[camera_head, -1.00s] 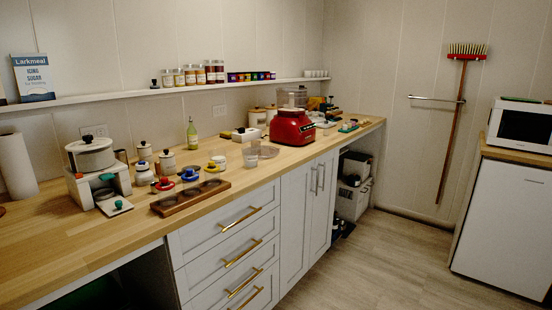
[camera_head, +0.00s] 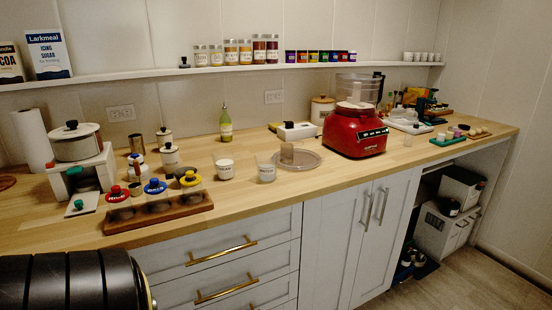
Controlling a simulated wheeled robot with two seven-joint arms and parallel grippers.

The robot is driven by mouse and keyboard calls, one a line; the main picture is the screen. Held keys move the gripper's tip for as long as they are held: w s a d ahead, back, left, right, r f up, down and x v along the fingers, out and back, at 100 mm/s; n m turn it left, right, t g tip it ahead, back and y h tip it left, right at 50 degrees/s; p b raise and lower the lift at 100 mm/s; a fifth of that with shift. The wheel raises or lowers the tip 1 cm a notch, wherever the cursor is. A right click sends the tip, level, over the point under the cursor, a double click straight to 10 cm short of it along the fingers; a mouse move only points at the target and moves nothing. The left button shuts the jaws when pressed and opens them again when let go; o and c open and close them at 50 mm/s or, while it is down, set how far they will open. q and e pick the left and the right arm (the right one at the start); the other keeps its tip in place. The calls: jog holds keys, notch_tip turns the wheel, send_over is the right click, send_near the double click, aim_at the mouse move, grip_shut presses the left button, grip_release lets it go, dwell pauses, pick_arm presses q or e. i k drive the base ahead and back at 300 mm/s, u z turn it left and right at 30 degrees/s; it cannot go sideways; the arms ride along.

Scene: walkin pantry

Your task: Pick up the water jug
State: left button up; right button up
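I cannot make out a water jug with certainty in the head view. A small clear container (camera_head: 266,173) stands on the counter beside a white labelled cup (camera_head: 224,169). A clear cylinder (camera_head: 287,152) stands on or behind a clear round dish (camera_head: 297,160), left of the red food processor (camera_head: 355,132). I cannot tell whether any of these is the jug. Neither of my grippers shows.
The wooden counter (camera_head: 240,194) holds a white pot (camera_head: 76,143), a green bottle (camera_head: 226,125) and a wooden tray (camera_head: 160,211) with coloured lids. Jars line the wall shelf (camera_head: 180,74). A dark ribbed cylinder, possibly mine, fills the lower left. Floor shows at lower right.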

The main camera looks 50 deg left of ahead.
aim_at(264, 161)
jog(key=u, duration=1)
jog(key=i, duration=1.1)
jog(key=u, duration=1.05)
